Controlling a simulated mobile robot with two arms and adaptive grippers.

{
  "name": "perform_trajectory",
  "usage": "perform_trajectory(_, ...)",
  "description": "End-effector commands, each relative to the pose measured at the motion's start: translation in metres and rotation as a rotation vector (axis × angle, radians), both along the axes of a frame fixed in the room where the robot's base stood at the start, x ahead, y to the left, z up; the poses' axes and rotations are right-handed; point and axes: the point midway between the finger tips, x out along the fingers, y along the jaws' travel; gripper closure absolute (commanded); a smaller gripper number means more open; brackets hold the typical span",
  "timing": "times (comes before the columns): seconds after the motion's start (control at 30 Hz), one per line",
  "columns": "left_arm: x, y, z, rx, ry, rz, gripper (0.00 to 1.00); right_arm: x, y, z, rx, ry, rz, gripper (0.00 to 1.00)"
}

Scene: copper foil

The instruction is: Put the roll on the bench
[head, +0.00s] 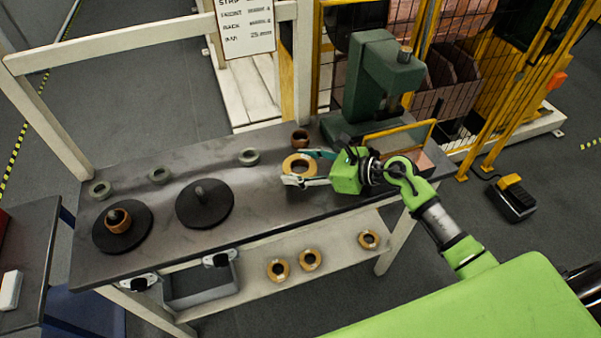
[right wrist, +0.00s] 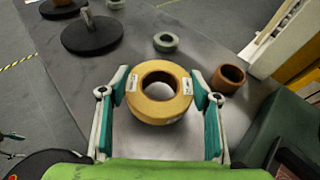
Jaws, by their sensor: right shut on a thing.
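A tan-yellow roll (head: 291,160) with a round hole is held between the fingers of my right gripper (head: 305,168), over the right part of the grey bench (head: 255,193). In the right wrist view the roll (right wrist: 160,111) fills the space between the two teal fingers (right wrist: 160,88), with a pale label on each side. I cannot tell whether the roll touches the bench top or hangs just above it.
A brown ring (head: 300,138) stands close behind the roll. Grey-green rings (head: 249,156) line the back of the bench. Two black discs (head: 205,203) with spindles stand at left, one bearing a copper roll (head: 118,221). A green press (head: 375,85) stands at right. More tan rolls (head: 309,260) lie on the lower shelf.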

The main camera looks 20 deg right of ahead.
Motion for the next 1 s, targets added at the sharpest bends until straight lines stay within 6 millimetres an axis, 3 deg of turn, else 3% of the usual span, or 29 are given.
perform_trajectory(0.33,-0.001,-0.003,0.009,-0.004,0.002,-0.001,0.47,0.007,-0.002,-0.033,0.006,0.003,-0.001,0.65)
perform_trajectory(0.73,-0.001,-0.003,0.004,-0.003,0.002,-0.002,0.47,0.006,-0.003,-0.042,0.000,0.000,0.001,0.65)
perform_trajectory(0.77,-0.001,-0.003,0.004,-0.003,0.002,-0.002,0.47,0.006,-0.003,-0.042,0.000,0.000,0.001,0.40)
perform_trajectory(0.8,-0.001,-0.003,0.006,-0.003,0.002,-0.002,0.47,0.006,-0.003,-0.041,0.000,0.000,0.001,0.30)
perform_trajectory(0.83,-0.001,-0.003,0.006,-0.003,0.002,-0.002,0.47,0.006,-0.003,-0.041,0.000,0.000,0.001,0.26)
perform_trajectory(1.0,-0.001,-0.003,0.006,-0.003,0.002,-0.002,0.47,0.006,-0.003,-0.041,0.001,0.001,0.001,0.26)
